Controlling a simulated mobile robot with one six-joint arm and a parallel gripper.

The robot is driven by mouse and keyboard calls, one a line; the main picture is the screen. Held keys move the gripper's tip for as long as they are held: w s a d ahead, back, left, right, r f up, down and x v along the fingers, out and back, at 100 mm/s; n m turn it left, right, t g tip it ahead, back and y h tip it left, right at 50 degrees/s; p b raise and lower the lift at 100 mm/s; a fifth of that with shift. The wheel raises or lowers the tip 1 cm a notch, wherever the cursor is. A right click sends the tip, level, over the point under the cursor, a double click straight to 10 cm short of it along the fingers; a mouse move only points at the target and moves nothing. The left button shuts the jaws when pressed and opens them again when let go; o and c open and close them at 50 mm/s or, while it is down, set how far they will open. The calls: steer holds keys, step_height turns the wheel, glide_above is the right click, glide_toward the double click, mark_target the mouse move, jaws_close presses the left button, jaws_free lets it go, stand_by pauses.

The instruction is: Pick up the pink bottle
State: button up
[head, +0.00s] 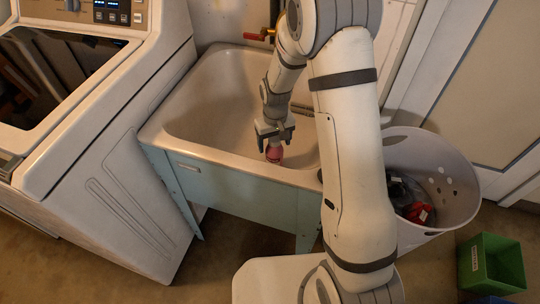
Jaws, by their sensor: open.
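The pink bottle (274,154) is in the basin of the utility sink (190,98), near its front wall. Only a small part of it shows below my gripper. My gripper (274,143) points down into the sink, directly above or around the top of the bottle. It is open. I cannot tell whether the fingers touch the bottle, because the gripper covers its upper part.
A washing machine (110,150) stands against the sink's left side. A white laundry basket (455,180) with dark and red items is at the right. A green bin (490,262) sits on the floor at lower right. A red-handled tap (257,37) is behind the sink.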

steer(key=shift+c, duration=0.3)
steer(key=c, duration=1.3)
steer(key=shift+o, duration=0.2)
steer(key=shift+r, duration=0.1)
